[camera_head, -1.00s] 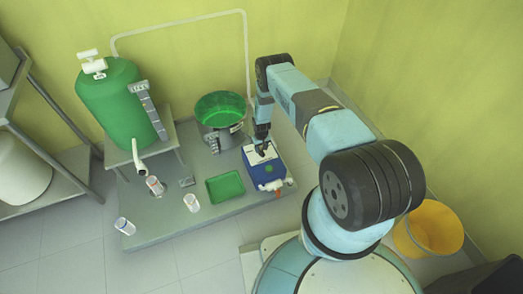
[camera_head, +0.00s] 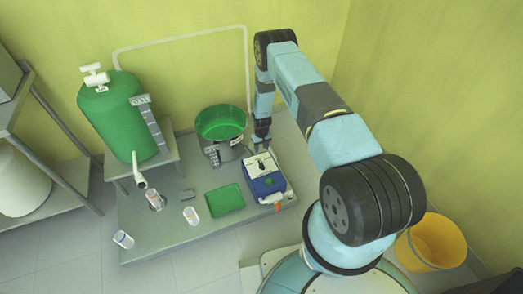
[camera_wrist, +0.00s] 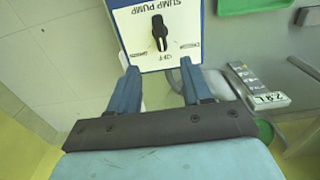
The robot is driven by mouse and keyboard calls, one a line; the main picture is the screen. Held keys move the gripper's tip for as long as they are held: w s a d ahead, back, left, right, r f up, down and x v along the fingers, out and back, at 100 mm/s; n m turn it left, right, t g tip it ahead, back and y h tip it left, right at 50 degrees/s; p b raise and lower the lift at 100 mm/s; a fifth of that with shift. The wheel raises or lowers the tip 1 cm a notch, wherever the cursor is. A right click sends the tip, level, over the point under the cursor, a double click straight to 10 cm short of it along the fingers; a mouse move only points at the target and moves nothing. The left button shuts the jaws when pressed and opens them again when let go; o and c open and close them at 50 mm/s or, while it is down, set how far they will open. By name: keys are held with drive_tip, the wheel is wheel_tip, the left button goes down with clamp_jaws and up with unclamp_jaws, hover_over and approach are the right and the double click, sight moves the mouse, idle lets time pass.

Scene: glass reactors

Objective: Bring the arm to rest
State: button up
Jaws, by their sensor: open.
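My arm reaches from the lower right of the head view up and over to the grey platform. My gripper (camera_head: 262,141) hangs pointing down just behind the blue and white sump pump box (camera_head: 265,178). In the wrist view my gripper (camera_wrist: 158,80) shows two blue fingers, apart and with nothing between them. The box's white top (camera_wrist: 183,18) lies beyond the fingertips, with a black knob (camera_wrist: 159,32) by the word OFF. The gripper appears clear of the knob.
A green-filled pot (camera_head: 221,124) stands left of the arm. A green tank (camera_head: 120,118), a green tray (camera_head: 225,199) and several small glass vessels, one of them (camera_head: 190,215) near the front, share the platform (camera_head: 160,243). A yellow bucket (camera_head: 432,241) stands at the right.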

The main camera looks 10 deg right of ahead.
idle(0.5)
drive_tip(key=w+d+r+t, duration=0.1)
drive_tip(key=w+r, duration=0.1)
drive_tip(key=r, duration=1.8)
drive_tip(key=w+r+t, duration=0.1)
drive_tip(key=w+r, duration=0.2)
drive_tip(key=r, duration=1.8)
drive_tip(key=s+d+r, duration=0.1)
drive_tip(key=s+r, duration=0.4)
drive_tip(key=r, duration=0.9)
drive_tip(key=s+d+r+m+t, duration=0.1)
drive_tip(key=s+d+r+t, duration=0.1)
drive_tip(key=s+r, duration=1.85)
drive_tip(key=s, duration=0.9)
drive_tip(key=s+d+r+m+t, duration=0.1)
drive_tip(key=s+r, duration=0.2)
drive_tip(key=s, duration=0.9)
drive_tip(key=shift+r+t, duration=0.25)
drive_tip(key=shift+t, duration=0.05)
